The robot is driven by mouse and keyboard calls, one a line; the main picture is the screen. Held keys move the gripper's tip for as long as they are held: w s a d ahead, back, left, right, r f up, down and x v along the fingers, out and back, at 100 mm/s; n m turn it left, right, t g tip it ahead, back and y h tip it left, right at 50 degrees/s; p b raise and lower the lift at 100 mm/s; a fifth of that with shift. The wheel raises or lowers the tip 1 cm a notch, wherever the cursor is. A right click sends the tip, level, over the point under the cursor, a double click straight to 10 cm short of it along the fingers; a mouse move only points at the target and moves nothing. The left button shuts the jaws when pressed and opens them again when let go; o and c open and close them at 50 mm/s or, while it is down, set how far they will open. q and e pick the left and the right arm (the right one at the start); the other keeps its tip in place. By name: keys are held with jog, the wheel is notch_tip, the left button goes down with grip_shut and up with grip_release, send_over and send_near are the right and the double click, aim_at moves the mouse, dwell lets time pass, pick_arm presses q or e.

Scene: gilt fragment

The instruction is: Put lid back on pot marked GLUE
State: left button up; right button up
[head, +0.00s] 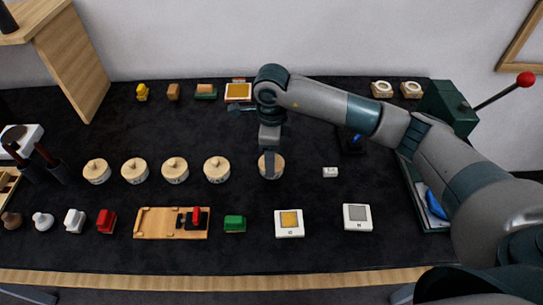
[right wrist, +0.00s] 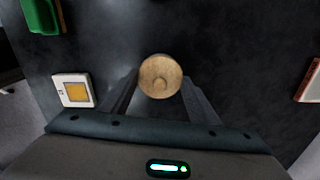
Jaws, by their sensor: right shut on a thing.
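My right gripper (head: 270,172) points straight down at the right end of the pot row. It is shut on a round wooden lid (head: 279,163). In the right wrist view the lid (right wrist: 160,72) sits between the two fingers, its small knob facing the camera. Whether a pot is under this lid is hidden. To its left stand several pale pots with wooden knobbed lids on, among them one at the row's far left (head: 96,171) and one nearest the gripper (head: 216,170). Their markings are too small to read. My left gripper is not in view.
In front are a wooden board (head: 150,223), a green block (head: 235,223) and two white square tiles (head: 289,223), (head: 357,217). A dark green press (head: 447,105) with a red-knobbed lever stands at right, near my arm.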

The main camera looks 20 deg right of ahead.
dwell(0.3)
dwell(0.4)
jog(key=o, duration=1.7)
jog(key=shift+r, duration=0.15)
jog(key=shift+r+p, duration=1.1)
jog(key=shift+r, duration=2.25)
jog(key=shift+c, duration=0.4)
grip_shut()
